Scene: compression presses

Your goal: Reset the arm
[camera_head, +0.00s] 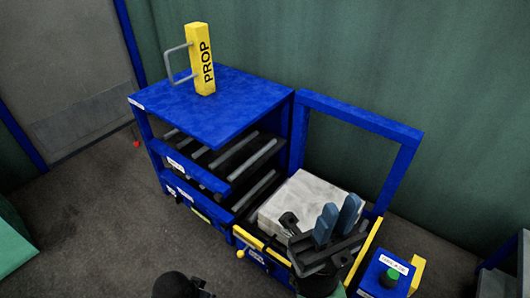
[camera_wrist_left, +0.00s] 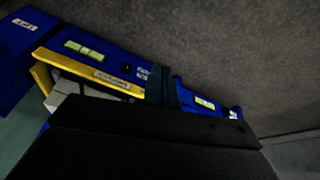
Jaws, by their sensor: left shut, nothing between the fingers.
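My right gripper (camera_head: 339,208) stands at the lower right in the head view, in front of the pale block. Its two blue-grey fingers point up, with a narrow gap and nothing seen between them. My left gripper (camera_wrist_left: 163,88) shows in the left wrist view as dark teal fingers, shut and empty, partly hidden by the dark wrist body. Behind the fingers are blue panels and a yellow bar (camera_wrist_left: 88,73). The left gripper's fingers cannot be made out in the head view.
A blue press rack (camera_head: 215,108) with dark rollers stands in the middle. A yellow PROP block (camera_head: 202,62) with a grey handle stands on its top. A pale block (camera_head: 312,198) sits in the right bay under a blue frame (camera_head: 355,115). A green-button box (camera_head: 388,277) is at lower right. Floor at left is clear.

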